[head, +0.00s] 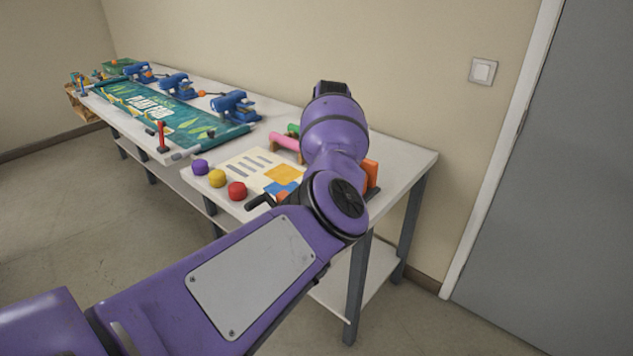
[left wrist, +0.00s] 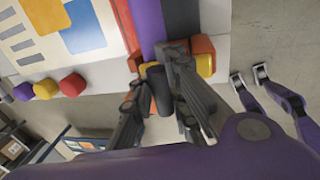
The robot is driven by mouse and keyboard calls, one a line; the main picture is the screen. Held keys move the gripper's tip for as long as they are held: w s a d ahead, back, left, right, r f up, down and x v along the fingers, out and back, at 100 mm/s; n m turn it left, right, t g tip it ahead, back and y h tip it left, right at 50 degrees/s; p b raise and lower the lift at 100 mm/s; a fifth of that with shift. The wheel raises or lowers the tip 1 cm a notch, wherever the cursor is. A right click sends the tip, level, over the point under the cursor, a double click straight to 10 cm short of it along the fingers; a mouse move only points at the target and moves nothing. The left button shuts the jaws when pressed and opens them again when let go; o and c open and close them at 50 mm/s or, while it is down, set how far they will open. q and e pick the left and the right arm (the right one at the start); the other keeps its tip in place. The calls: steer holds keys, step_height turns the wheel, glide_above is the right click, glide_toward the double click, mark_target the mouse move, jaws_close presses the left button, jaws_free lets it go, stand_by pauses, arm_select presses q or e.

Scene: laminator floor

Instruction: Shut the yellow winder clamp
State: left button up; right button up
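My left arm reaches over the table's right end in the head view and hides its own fingers there. In the left wrist view my left gripper (left wrist: 160,88) has its two dark fingers apart at the table's front edge. A black cylindrical grip (left wrist: 158,92) lies between them; firm contact cannot be made out. An orange block with a yellow part (left wrist: 205,65) sits just right of the fingers, and an orange block (left wrist: 134,62) just left. Which yellow part is the winder clamp I cannot tell; it is largely hidden.
Left of the gripper are a printed panel (head: 248,163) and purple, yellow and red knobs (head: 237,191). A green banner (head: 170,120) and several blue clamps (head: 235,104) lie farther along the white table (head: 415,158). The floor in front is clear.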

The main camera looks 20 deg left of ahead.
arm_select(q)
steer(key=o, duration=0.5)
steer(key=shift+w+a+r, duration=0.15)
steer(key=shift+a+r, duration=0.15)
steer(key=shift+r, duration=0.1)
steer(key=shift+f, duration=0.2)
steer(key=shift+d, duration=0.1)
steer(key=shift+d, duration=0.1)
step_height(320, 180, up, 12)
steer(key=s+d, duration=0.1)
steer(key=shift+d, duration=0.4)
steer(key=shift+f, duration=0.1)
steer(key=shift+c, duration=0.2)
